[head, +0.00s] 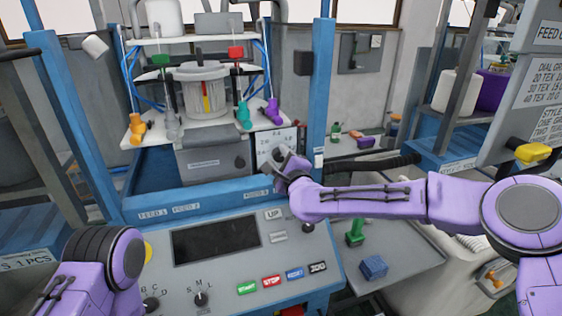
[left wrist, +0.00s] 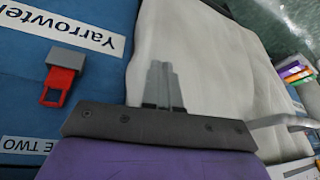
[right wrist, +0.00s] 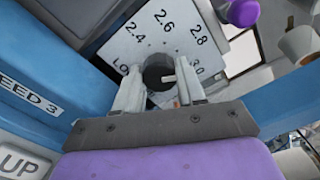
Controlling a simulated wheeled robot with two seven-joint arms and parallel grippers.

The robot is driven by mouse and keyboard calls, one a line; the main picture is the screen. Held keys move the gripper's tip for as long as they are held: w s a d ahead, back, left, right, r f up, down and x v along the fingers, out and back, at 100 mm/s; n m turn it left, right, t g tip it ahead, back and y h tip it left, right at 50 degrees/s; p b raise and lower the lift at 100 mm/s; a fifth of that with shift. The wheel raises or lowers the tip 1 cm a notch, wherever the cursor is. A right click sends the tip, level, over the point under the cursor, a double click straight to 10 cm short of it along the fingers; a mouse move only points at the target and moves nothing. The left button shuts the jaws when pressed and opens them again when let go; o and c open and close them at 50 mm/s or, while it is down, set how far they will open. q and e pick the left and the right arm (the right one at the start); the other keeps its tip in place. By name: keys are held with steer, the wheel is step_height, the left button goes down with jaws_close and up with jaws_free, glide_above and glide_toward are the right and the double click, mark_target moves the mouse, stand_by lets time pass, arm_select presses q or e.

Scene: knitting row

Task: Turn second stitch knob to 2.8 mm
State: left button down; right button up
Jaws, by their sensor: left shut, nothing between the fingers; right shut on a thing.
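A dark round stitch knob (right wrist: 158,72) sits on a white dial plate (right wrist: 150,28) marked LO, 2.4, 2.6, 2.8 and 3.0. The dial plate also shows in the head view (head: 284,137). The knob's pale pointer lies toward the right, near the 3.0 side, past 2.8; its exact reading is unclear. My right gripper (right wrist: 160,92) is shut on the knob, one finger on each side. In the head view my right gripper (head: 284,160) partly covers the knob. My left gripper (left wrist: 161,84) is shut and empty, fingers together, in front of a pale surface.
A sloped control panel (head: 220,240) with a dark screen and buttons lies below the dial. A blue rail (right wrist: 35,80) with a FEED 3 label runs beside it. A blue upright (head: 318,100) stands right of the plate. Green (head: 355,232) and blue (head: 373,267) pieces lie on a grey tray.

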steer(key=n+b, duration=0.1)
steer(key=n, duration=0.2)
steer(key=shift+n, duration=1.2)
steer(key=o, duration=1.1)
steer(key=shift+c, duration=0.2)
steer(key=shift+b, duration=0.3)
steer(key=shift+s+d+f, duration=0.1)
steer(key=shift+s+d, duration=0.05)
steer(key=shift+s, duration=0.15)
steer(key=b+v, duration=0.4)
steer(key=v, duration=0.5)
steer(key=shift+s, duration=0.35)
